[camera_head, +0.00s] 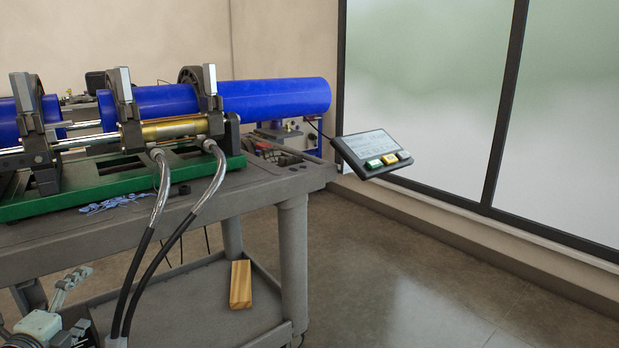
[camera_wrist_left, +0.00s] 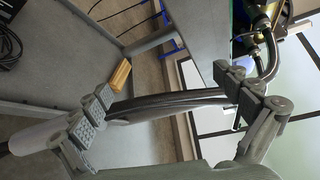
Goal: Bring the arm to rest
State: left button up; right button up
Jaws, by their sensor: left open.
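My left gripper (camera_head: 75,303) is at the lower left of the head view, beside the cart and below its top. In the left wrist view its two fingers (camera_wrist_left: 168,102) are wide apart, so it is open. Black hydraulic hoses (camera_wrist_left: 165,105) run across the gap between the fingers in that view; I cannot tell how far beyond the fingers they lie. Nothing is gripped. The same hoses (camera_head: 150,240) hang from the fusion machine in the head view, to the right of the gripper. My right gripper is not in view.
The grey cart (camera_head: 265,195) carries the green-framed machine (camera_head: 110,185) with blue pipes (camera_head: 275,97). A control panel (camera_head: 371,152) juts from its right end. A wooden block (camera_head: 241,284) lies on the lower shelf (camera_head: 190,295). The floor (camera_head: 430,265) at right is clear.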

pick_arm(q)
jog(key=s+d+f+n+g+y, duration=0.15)
jog(key=s+f+n, duration=0.25)
jog(key=f, duration=0.4)
jog(key=s+d+f+n+g, duration=0.25)
jog(key=s+f+n, duration=0.2)
jog(key=f, duration=0.25)
jog(key=s+d+f+n+g+y, duration=0.1)
jog(key=s+d+f+n+g, duration=0.15)
jog(key=s+f, duration=0.4)
jog(key=s+d+f+n+g+h, duration=0.2)
jog(key=s+d+f+n+g, duration=0.4)
jog(key=s+d+f, duration=0.6)
jog(key=shift+s+d+f+n+g+h, duration=0.3)
jog(key=shift+d+n, duration=0.3)
jog(key=shift+d, duration=0.55)
jog(key=shift+w, duration=0.1)
